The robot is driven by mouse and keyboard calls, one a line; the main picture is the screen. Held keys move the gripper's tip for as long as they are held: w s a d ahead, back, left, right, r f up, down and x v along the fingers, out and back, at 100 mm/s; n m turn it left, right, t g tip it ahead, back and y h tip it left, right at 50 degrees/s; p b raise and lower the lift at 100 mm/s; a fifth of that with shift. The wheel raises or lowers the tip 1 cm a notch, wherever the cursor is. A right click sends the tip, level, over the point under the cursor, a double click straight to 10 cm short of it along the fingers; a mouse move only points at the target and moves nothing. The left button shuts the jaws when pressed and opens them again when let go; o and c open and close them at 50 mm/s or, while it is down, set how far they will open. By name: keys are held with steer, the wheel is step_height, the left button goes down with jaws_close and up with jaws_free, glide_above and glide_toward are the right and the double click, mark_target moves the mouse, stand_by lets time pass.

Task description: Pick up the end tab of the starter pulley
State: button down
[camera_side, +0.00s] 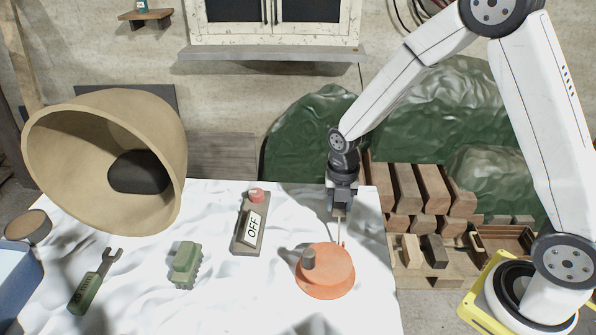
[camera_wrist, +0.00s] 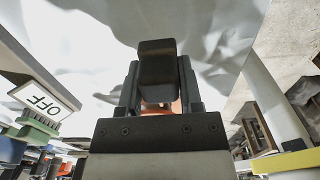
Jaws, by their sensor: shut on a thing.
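The starter pulley (camera_side: 325,272) is an orange disc with a grey knob on top, on the white-covered table in the side view. My gripper (camera_side: 340,212) points down just behind and above its far right edge. A thin upright piece (camera_side: 339,232) shows between the fingers and the pulley's rim. In the wrist view my dark gripper (camera_wrist: 157,85) fills the middle, and only a bit of orange shows behind it.
A switch box (camera_side: 249,232) marked OFF with a red button stands left of the pulley. A green ribbed block (camera_side: 185,264), a green-handled wrench (camera_side: 95,283) and a large tan bowl-shaped shade (camera_side: 105,160) are farther left. Timber blocks (camera_side: 420,195) are stacked beyond the table's right edge.

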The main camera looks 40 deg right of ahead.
steer(key=s+r, duration=0.9)
steer(key=s, duration=0.5)
steer(key=shift+r, duration=0.35)
steer(key=shift+d, duration=0.1)
steer(key=shift+w+f, duration=0.1)
steer(key=shift+w, duration=0.1)
steer(key=w+d+f, duration=0.2)
steer(key=w+f, duration=0.2)
steer(key=w, duration=0.4)
steer(key=shift+d+f, duration=0.2)
steer(key=shift+f, duration=0.2)
stand_by(0.9)
steer(key=shift+w, duration=0.1)
steer(key=shift+w+d+f, duration=0.4)
steer(key=shift+w+f, duration=0.4)
steer(key=shift+w, duration=0.55)
steer(key=shift+w+d+f, duration=0.4)
steer(key=shift+w+f, duration=0.45)
steer(key=shift+w, duration=0.55)
steer(key=shift+w+d+f, duration=0.4)
steer(key=shift+w+f, duration=0.4)
steer(key=shift+w, duration=0.55)
steer(key=shift+w+f, duration=0.1)
steer(key=shift+w, duration=0.05)
